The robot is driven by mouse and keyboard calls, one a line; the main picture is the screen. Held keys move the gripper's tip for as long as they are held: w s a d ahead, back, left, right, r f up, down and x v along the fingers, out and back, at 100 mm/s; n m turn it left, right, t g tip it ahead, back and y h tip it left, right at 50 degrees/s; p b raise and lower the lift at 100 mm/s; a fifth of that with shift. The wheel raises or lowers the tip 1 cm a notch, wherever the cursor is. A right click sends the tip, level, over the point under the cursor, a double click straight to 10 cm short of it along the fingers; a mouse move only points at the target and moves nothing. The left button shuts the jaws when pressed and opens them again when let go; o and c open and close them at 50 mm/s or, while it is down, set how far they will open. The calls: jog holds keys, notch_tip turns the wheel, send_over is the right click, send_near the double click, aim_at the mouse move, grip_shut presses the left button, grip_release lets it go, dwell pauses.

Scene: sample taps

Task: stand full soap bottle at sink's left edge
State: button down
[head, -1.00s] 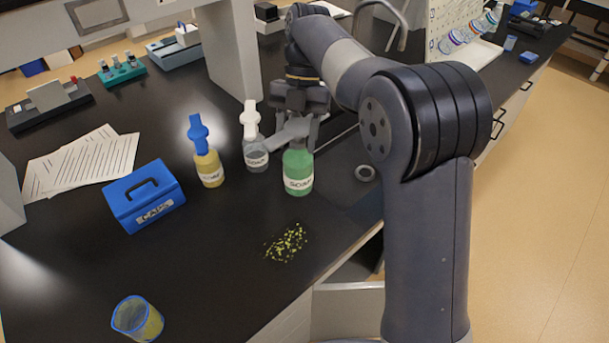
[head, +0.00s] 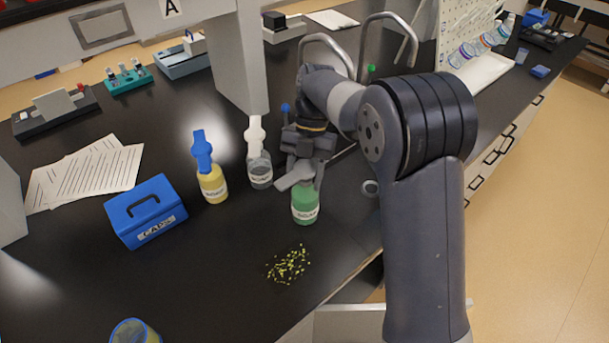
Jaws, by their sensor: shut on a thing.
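The green soap bottle (head: 305,207), labelled and with a grey pump head (head: 295,177), is upright at the front of my gripper (head: 307,172). My gripper is shut on its upper part; the exact grip is partly hidden. I cannot tell whether its base touches the counter. A soap bottle with a white pump (head: 260,172) and a yellow soap bottle with a blue pump (head: 213,187) stand to its left. The sink is mostly hidden behind my arm; a short edge line (head: 345,152) shows right of my gripper. Two curved taps (head: 327,37) rise behind.
A blue caps box (head: 146,212) and papers (head: 85,172) lie to the left. Yellow bits (head: 289,265) are scattered on the dark counter in front of the green bottle. A beaker (head: 134,332) stands at the lower edge. A grey post (head: 240,60) rises behind the bottles.

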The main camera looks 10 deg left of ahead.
jog(key=shift+f, duration=0.45)
jog(key=c, duration=0.7)
grip_release()
jog(key=v, duration=1.2)
jog(key=shift+b, duration=0.3)
